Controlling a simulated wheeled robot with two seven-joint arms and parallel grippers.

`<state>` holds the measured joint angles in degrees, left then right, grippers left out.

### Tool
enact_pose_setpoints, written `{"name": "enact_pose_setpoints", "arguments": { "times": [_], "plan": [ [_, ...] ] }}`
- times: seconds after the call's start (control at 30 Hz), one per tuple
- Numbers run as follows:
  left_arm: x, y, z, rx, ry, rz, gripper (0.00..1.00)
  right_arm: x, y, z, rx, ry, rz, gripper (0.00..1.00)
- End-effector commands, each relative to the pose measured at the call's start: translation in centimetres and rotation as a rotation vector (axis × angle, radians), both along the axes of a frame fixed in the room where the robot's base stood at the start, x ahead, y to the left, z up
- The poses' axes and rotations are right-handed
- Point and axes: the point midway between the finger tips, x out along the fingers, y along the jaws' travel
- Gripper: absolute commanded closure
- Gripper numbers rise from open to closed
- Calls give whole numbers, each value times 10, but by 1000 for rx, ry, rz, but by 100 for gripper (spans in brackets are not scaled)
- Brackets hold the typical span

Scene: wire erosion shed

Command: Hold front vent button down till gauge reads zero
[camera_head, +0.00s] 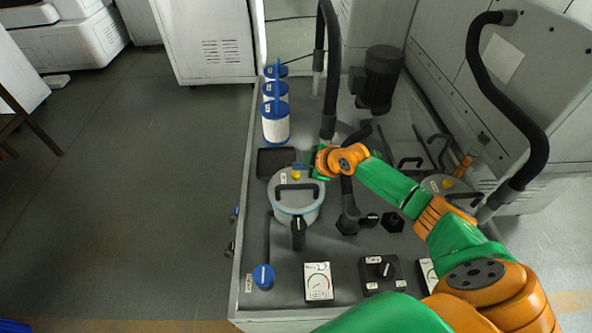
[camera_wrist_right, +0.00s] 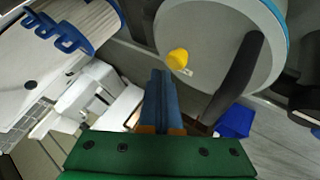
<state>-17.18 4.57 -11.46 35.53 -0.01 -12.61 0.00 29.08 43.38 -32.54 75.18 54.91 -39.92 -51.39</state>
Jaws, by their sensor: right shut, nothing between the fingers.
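The yellow vent button (camera_head: 296,176) sits on the grey round lid (camera_head: 285,202) of the front housing, near a black handle. My right gripper (camera_head: 316,173) is just right of this button, above the lid's edge. In the right wrist view its blue fingers (camera_wrist_right: 160,88) are shut and empty. There the yellow button (camera_wrist_right: 177,58) shows just beyond and right of the fingertips; I cannot tell whether they touch. My left gripper is out of view.
A second lid with a yellow button (camera_head: 447,184) is at the right, behind my right arm. White filter cartridges with blue tops (camera_head: 275,122) stand behind the front housing. A blue knob (camera_head: 263,276) and a black switch (camera_head: 383,269) flank the gauge. Thick black hoses rise nearby.

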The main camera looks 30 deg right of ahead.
Motion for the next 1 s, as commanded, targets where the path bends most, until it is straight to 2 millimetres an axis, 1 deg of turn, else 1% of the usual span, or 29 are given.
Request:
{"name": "enact_pose_setpoints", "arguments": {
  "times": [0.03,0.33,0.47,0.8,0.9,1.0],
  "plan": [
    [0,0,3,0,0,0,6,0,0,3,0,0,0,100],
    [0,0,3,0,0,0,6,0,0,4,0,-1,0,100],
    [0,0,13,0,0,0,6,0,0,15,0,-1,0,100],
    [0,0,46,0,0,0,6,1,0,50,0,-2,-1,100],
    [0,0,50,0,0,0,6,0,0,55,1,-3,0,100],
    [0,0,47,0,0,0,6,0,0,52,0,-1,0,100]
  ]
}}
